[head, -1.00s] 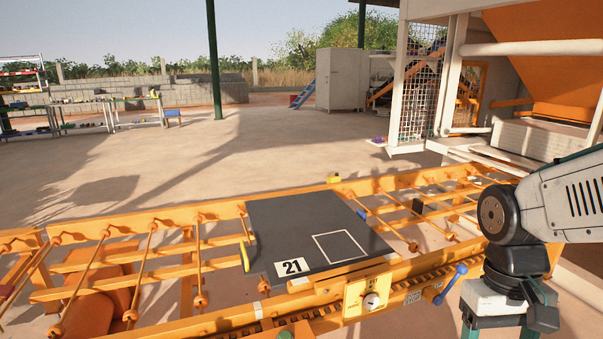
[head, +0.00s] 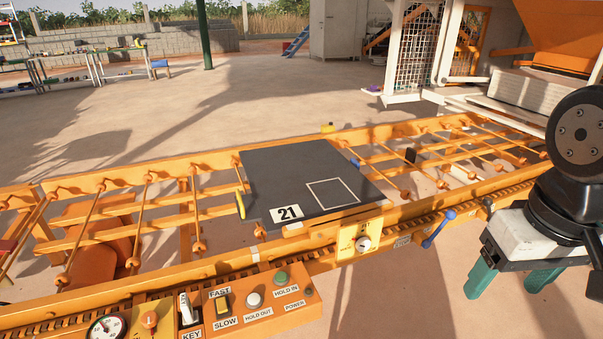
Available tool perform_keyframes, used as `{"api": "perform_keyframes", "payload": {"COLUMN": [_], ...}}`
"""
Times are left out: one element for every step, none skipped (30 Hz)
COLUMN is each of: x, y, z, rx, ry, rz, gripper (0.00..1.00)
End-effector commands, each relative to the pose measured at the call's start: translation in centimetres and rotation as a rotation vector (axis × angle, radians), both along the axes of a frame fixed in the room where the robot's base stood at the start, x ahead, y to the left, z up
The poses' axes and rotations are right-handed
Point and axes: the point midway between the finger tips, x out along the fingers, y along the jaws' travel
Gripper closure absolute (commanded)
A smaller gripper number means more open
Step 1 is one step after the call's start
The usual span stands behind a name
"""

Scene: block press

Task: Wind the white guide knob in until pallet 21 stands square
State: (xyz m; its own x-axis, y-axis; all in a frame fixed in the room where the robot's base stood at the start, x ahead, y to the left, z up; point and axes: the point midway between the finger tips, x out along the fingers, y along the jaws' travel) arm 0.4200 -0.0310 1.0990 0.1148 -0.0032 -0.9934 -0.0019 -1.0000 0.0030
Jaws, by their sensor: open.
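Pallet 21 (head: 275,170) is a dark grey board with a white "21" label and a white outlined square. It lies on the orange roller conveyor and looks turned a little relative to the rails. The white guide knob (head: 363,244) sits on a yellow plate on the near rail, just below the pallet's near right corner. My gripper (head: 508,285) has green fingers spread apart with nothing between them. It hangs to the right of the knob, on the near side of the rail, and does not touch it.
A blue-handled lever (head: 439,229) sticks out between the knob and my gripper. An orange control box (head: 215,310) with switches and buttons is at the near left. A yellow guide piece (head: 240,205) is at the pallet's left edge. Open floor lies beyond the conveyor.

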Motion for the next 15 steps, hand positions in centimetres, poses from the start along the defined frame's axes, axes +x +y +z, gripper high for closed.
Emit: {"api": "perform_keyframes", "payload": {"x": [0.0,0.0,0.1,0.1,0.2,0.4,0.5,0.7,1.0,1.3,1.6,2.0,2.4,2.9,3.7], "y": [0.0,0.0,0.0,-0.1,-0.1,-0.1,-0.1,-0.2,-0.2,-0.3,-0.4,-0.5,-0.6,-0.7,-0.9], "z": [0.0,0.0,-0.1,-0.2,-0.5,-0.9,-1.3,-1.7,-2.4,-2.9,-3.4,-4.2,-4.8,-5.5,-6.3], "rx": [0.0,0.0,0.0,0.0,0.001,0.0,0.0,0.0,0.001,0.001,0.001,-0.001,-0.002,-0.004,-0.008], "ry": [0.0,0.0,0.006,0.013,0.024,0.046,0.067,0.092,0.129,0.159,0.19,0.232,0.259,0.28,0.301], "rz": [0.0,-0.001,-0.002,-0.003,-0.004,-0.006,-0.007,-0.009,-0.012,-0.015,-0.016,-0.018,-0.019,-0.021,-0.021], "gripper": [0.3,0.3,0.3,0.3,0.3,0.3,0.3,0.3,0.3,0.3,0.3,0.3,0.3,0.3,0.3]}}
